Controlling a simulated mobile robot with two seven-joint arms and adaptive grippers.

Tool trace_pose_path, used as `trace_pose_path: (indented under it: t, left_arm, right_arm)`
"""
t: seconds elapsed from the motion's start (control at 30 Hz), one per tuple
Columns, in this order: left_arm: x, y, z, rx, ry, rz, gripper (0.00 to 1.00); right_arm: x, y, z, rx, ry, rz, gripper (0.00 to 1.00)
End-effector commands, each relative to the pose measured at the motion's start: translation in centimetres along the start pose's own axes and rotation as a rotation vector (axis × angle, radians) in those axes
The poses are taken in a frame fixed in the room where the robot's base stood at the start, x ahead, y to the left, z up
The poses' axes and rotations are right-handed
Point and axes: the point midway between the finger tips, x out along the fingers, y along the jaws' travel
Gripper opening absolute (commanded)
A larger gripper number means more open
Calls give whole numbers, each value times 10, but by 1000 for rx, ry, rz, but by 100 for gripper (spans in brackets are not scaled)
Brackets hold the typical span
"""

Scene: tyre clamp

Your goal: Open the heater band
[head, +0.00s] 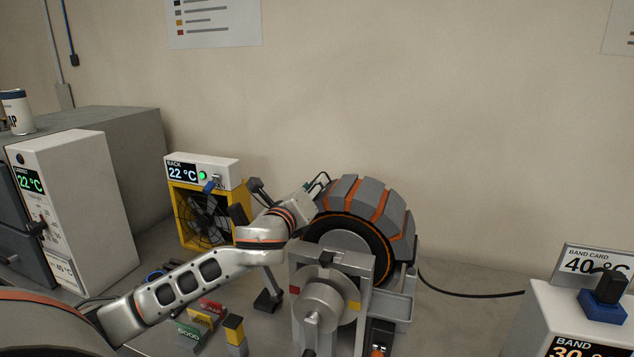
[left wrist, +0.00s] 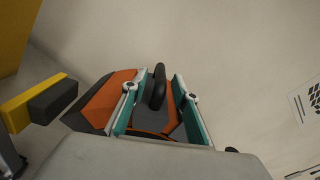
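The heater band (head: 350,200), grey segments with orange strips between them, curves over the top of a dark tyre (head: 378,264) on a grey metal stand. My left gripper (head: 318,186) reaches in from the left to the band's upper left side. In the left wrist view the left gripper (left wrist: 156,92) is open. Its teal-padded fingers stand on either side of an upright black handle (left wrist: 158,88), with gaps visible at both sides. The band's orange and grey surface (left wrist: 110,98) lies behind. My right gripper is not in view.
A yellow-framed fan (head: 207,218) with a 22 °C display box stands behind my left arm. Small coloured blocks (head: 234,330) lie below the arm. A white band box (head: 575,318) with a blue-based black switch stands right, near a 40 °C card (head: 585,262). A black cable crosses the bench.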

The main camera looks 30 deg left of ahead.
Motion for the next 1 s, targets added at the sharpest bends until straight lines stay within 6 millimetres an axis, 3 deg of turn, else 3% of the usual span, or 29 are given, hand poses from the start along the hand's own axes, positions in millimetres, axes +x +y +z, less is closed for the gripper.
trace_pose_path:
  t: [0.23, 0.57, 0.67, 0.7, 1.0]
  left_arm:
    - [26, 0, 1, 0, -1, 0, 29]
    - [30, 0, 0, 0, 0, -1, 29]
    - [30, 0, 0, -1, 0, -1, 3]
    - [30, 0, 0, -1, 0, -1, 0]
    - [32, -4, 3, 10, -1, -1, 0]
  right_arm:
    - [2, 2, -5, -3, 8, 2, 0]
    - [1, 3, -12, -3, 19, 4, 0]
    - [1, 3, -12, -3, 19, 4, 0]
    - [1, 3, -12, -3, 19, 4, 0]
    - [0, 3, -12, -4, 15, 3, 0]
